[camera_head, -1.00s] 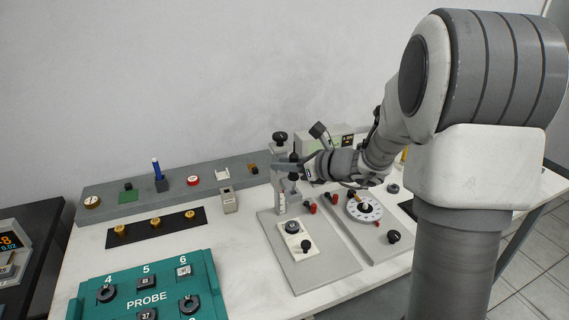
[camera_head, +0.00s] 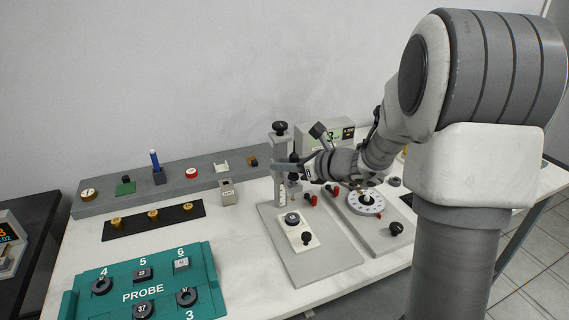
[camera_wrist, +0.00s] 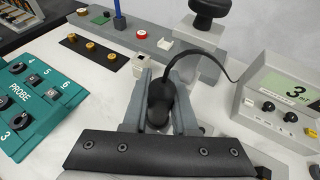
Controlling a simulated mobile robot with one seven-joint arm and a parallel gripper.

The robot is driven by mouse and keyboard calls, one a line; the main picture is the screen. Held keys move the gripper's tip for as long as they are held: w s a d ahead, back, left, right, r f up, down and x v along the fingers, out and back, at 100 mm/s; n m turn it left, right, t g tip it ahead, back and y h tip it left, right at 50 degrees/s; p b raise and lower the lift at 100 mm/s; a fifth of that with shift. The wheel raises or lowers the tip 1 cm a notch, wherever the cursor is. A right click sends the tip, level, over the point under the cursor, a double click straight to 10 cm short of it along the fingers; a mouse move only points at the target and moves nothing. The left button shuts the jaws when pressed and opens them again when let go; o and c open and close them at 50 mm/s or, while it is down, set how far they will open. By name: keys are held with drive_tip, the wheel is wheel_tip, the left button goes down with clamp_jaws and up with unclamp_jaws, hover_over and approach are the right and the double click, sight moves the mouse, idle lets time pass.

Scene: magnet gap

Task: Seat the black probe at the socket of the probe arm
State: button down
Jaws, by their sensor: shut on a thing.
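My gripper (camera_wrist: 160,82) is shut on the black probe (camera_wrist: 159,104) in the wrist view, one finger on each side of it. A black cable runs from the probe up and right to the meter (camera_wrist: 285,100). In the head view my gripper (camera_head: 299,165) is at the grey upright stand (camera_head: 280,150) with a black knob on top, which I take for the probe arm's stand. The stand also shows just beyond the fingers in the wrist view (camera_wrist: 203,42). The socket is hidden or too small to make out, and I cannot tell whether the probe touches it.
A grey base plate (camera_head: 325,245) carries a white block with black knobs. A round white dial (camera_head: 366,203) stands to its right. A teal PROBE panel (camera_head: 208,262), a black strip with brass knobs (camera_head: 135,224) and a grey back shelf (camera_head: 210,178) lie left. White table is clear between them.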

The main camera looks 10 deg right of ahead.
drive_tip(key=shift+f+b, duration=0.55)
drive_tip(key=shift+f, duration=0.15)
drive_tip(key=c, duration=0.6)
unclamp_jaws()
drive_tip(key=p+v, duration=0.3)
drive_tip(key=v, duration=1.4)
drive_tip(key=shift+s+d+r, duration=0.1)
drive_tip(key=shift+d, duration=0.05)
